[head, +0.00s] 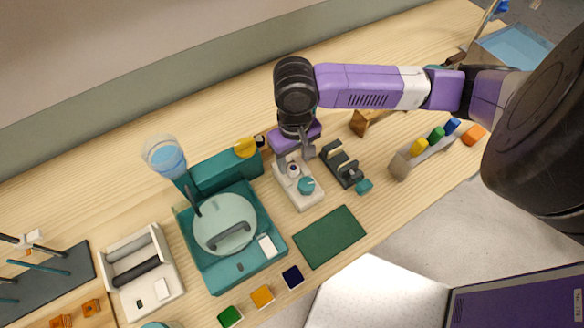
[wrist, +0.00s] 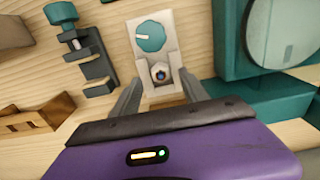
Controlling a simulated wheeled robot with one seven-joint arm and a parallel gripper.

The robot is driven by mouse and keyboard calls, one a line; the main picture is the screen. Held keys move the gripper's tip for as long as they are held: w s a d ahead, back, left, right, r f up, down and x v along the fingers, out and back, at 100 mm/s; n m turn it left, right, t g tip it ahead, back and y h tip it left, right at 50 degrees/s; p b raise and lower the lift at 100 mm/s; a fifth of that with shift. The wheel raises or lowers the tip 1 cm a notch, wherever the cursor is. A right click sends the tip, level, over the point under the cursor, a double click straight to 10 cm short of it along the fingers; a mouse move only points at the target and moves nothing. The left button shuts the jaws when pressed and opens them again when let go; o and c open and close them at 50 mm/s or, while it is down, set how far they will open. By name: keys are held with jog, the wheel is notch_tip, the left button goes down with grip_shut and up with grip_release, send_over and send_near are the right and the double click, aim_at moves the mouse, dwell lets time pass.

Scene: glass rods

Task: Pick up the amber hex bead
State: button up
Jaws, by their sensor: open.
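My gripper (wrist: 160,84) is open, its two grey fingers on either side of the near end of a white device (wrist: 158,48) with a teal knob. Between the fingers sits a small, roughly hexagonal piece (wrist: 160,72) with a dark blue centre; its amber colour is not clear. Nothing is held. In the head view my gripper (head: 302,148) is above the back end of that device (head: 298,194). Small orange pieces (head: 91,308) lie at the lower left; I cannot tell whether any is a hex bead.
A teal machine (head: 262,224) with a round lid stands just left of the device in the head view. A dark clamp stand (head: 341,162) is close on its right. A green mat (head: 330,237) lies in front. A block with coloured pegs (head: 400,164) stands farther right.

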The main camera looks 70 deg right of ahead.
aim_at(293, 167)
jog(key=shift+w+f, duration=0.1)
jog(key=shift+f, duration=1.5)
grip_shut()
jog(key=shift+r, duration=0.1)
